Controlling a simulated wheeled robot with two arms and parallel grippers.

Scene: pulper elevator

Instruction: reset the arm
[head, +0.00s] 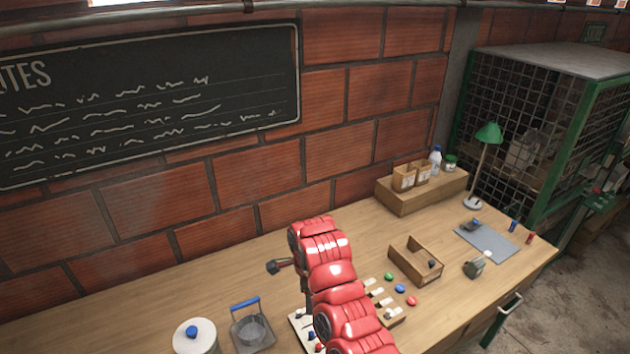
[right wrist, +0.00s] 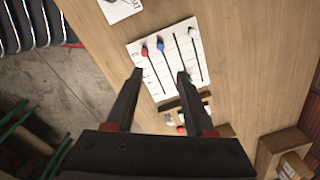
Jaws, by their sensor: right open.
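My right arm, red and jointed, rises from the bottom middle of the head view. It hides part of the bench behind it. My right gripper (right wrist: 160,73) shows in the right wrist view with its two black fingers apart and nothing held between them. It is over a white slider panel (right wrist: 153,80) with dark slots and red, blue and green knobs. Whether the fingertips touch the panel cannot be told. In the head view this panel (head: 297,322) is partly hidden by my arm. My left gripper is not in view.
A mesh cage (head: 520,110) stands at right. The bench's back left is clear.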

